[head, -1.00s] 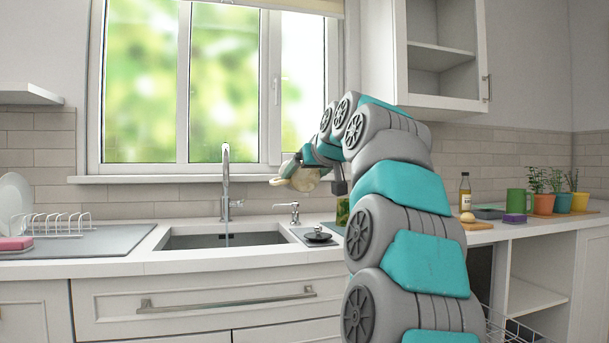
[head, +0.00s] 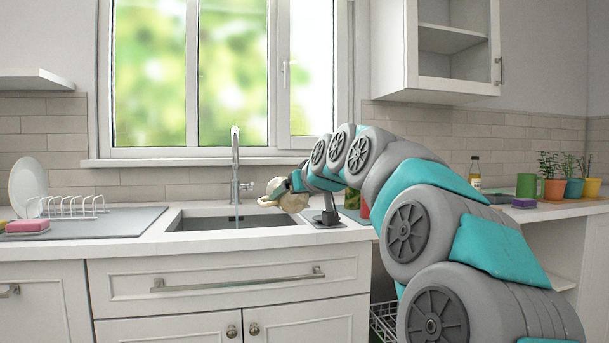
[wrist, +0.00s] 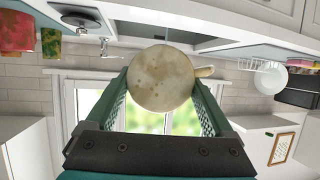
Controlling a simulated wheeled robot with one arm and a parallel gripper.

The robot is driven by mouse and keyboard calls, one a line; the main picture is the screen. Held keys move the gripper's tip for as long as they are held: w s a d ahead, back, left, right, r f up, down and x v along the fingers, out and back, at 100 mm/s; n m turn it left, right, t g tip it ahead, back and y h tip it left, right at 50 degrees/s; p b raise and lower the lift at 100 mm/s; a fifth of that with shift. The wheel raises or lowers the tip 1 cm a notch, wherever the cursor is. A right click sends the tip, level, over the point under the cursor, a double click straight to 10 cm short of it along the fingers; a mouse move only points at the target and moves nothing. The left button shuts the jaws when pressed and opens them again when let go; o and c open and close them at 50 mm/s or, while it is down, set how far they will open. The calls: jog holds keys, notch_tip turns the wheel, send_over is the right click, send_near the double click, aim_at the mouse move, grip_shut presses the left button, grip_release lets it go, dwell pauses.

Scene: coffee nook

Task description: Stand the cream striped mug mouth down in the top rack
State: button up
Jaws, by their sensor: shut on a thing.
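My gripper (head: 283,192) is shut on a cream mug (head: 289,197), held at the right end of the sink, right of the faucet. In the head view the mug's handle side points left. In the wrist view the mug (wrist: 161,79) shows as a round cream disc with brown specks between the two green fingers (wrist: 163,96), its handle to the right. I cannot make out stripes, or whether that disc is its base. A white wire rack (head: 384,322) shows low beneath the counter, mostly hidden by my arm.
The sink (head: 228,221) and faucet (head: 236,180) are beside the mug. At left, a drying mat (head: 110,224) bears a wire plate holder (head: 72,207), a white plate (head: 27,187) and a pink sponge (head: 27,227).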

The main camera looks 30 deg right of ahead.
jog(key=w+a+f+n+y, duration=0.1)
jog(key=a+f, duration=0.6)
jog(key=f, duration=0.4)
jog(key=w+a+f+n+y, duration=0.1)
jog(key=a+f+y, duration=0.1)
jog(key=a+f, duration=0.5)
jog(key=w+a+f+n+y, duration=0.2)
jog(key=a+f, duration=0.5)
jog(key=f, duration=1)
jog(key=shift+f+g, duration=0.2)
jog(key=shift+g, duration=0.1)
jog(key=shift+w, duration=0.1)
